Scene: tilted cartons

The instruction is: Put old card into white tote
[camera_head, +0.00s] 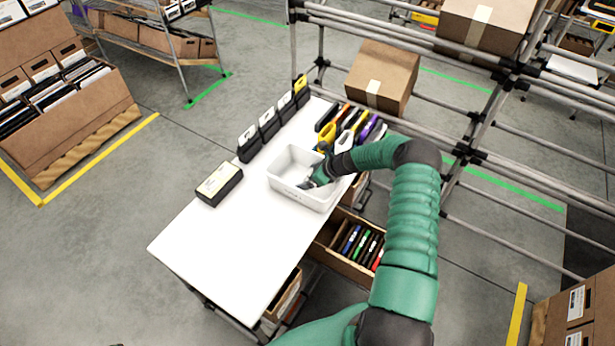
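The white tote (302,198) stands on the white table, an open box with a bare floor as far as I can see. My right gripper (312,182) reaches in from the right and is over or just inside the tote's right part. Its fingers are small and dark, and I cannot tell if they are open or shut or hold anything. I cannot single out an old card. A black box with a pale yellow label (218,183) lies on the table left of the tote. My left gripper is not in view.
A row of black holders (270,127) lines the table's back left edge. Several coloured tools (346,126) lie behind the tote. A carton (383,76) sits tilted on the pipe rack (455,150). The table's front part (232,245) is clear. A bin of coloured items (352,262) is below right.

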